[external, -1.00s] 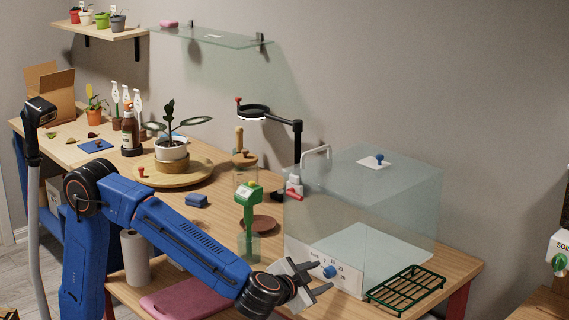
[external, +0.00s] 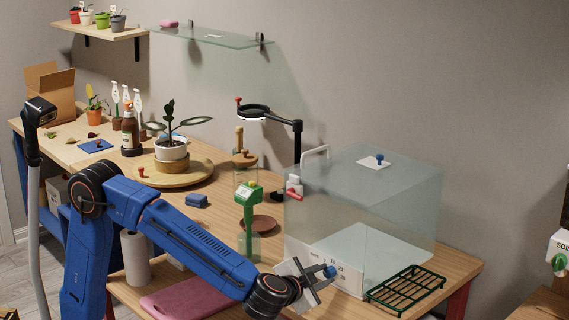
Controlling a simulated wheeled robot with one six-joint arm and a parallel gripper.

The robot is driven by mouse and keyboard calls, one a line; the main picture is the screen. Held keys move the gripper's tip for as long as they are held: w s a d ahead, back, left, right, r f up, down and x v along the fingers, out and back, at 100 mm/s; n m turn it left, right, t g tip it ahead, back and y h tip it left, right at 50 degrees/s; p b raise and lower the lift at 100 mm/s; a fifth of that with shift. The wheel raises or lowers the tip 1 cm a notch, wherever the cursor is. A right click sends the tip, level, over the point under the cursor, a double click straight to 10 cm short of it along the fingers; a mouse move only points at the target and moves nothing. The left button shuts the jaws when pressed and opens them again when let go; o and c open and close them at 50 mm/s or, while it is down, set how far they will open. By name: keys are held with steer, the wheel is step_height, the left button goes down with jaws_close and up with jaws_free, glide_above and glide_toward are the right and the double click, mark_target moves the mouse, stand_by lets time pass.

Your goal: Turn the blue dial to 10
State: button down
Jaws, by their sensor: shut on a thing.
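The blue dial (external: 330,271) sits on the white front panel (external: 348,278) of the clear glass case (external: 360,210) at the right end of the bench. Printed numbers show around the dial; some are hidden by my gripper, and I cannot read which one the dial points to. My gripper (external: 325,276) is at the dial with its jaws closed on it. The gripper's grey body is tilted and covers the panel's left part.
A green wire rack (external: 406,288) lies right of the case near the bench's front edge. A green meter (external: 249,205) stands in a glass left of the case, with a brown saucer (external: 262,224) behind it. A pink mat (external: 185,296) lies below my arm.

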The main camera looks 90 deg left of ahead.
steer(key=shift+w+d+m+y, duration=0.1)
steer(key=shift+m+y, duration=0.4)
steer(key=shift+m, duration=0.3)
steer(key=c, duration=1.5)
jaws_free()
steer(key=shift+d, duration=0.1)
steer(key=v, duration=1.7)
steer(key=shift+d+r, duration=0.1)
steer(key=shift+d, duration=0.05)
